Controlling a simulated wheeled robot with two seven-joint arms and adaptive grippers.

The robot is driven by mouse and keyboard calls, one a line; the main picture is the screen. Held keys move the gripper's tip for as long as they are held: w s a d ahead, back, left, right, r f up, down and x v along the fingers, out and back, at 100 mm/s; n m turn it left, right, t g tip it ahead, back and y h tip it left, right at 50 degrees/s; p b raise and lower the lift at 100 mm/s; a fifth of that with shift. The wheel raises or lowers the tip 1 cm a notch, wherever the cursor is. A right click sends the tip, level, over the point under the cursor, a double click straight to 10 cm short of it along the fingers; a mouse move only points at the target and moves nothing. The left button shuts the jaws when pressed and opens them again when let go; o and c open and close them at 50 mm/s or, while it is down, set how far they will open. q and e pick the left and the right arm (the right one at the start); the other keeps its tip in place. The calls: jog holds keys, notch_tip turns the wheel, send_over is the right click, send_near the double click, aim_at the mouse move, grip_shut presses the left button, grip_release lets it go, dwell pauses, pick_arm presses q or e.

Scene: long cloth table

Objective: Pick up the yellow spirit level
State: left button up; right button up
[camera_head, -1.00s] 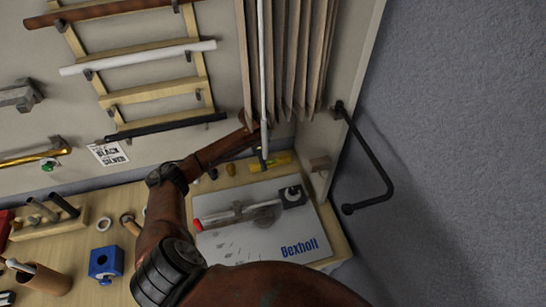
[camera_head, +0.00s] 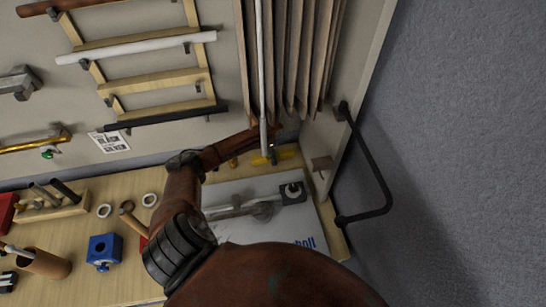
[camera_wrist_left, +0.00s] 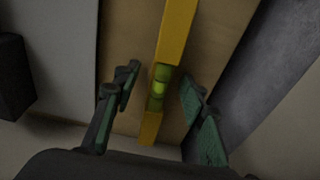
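The yellow spirit level (camera_head: 286,155) lies at the back right of the table, by the wall, partly hidden by my left gripper (camera_head: 270,152). In the left wrist view the level (camera_wrist_left: 174,38) runs up the picture, with a green vial near its lower end. My left gripper (camera_wrist_left: 160,78) is open there, one green-padded finger on each side of the level. I see gaps between the fingers and the level. My right gripper is not in view.
A white Dexholl board (camera_head: 270,228) with a grey tool lies just in front of the level. Upright boards (camera_head: 300,60) and a thin white rod (camera_head: 263,90) stand close behind. A black bent bar (camera_head: 375,170) is at the right. A blue block (camera_head: 103,250) sits left.

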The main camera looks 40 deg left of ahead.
pick_arm(q)
jog(key=shift+f, duration=0.15)
grip_shut()
dwell(0.4)
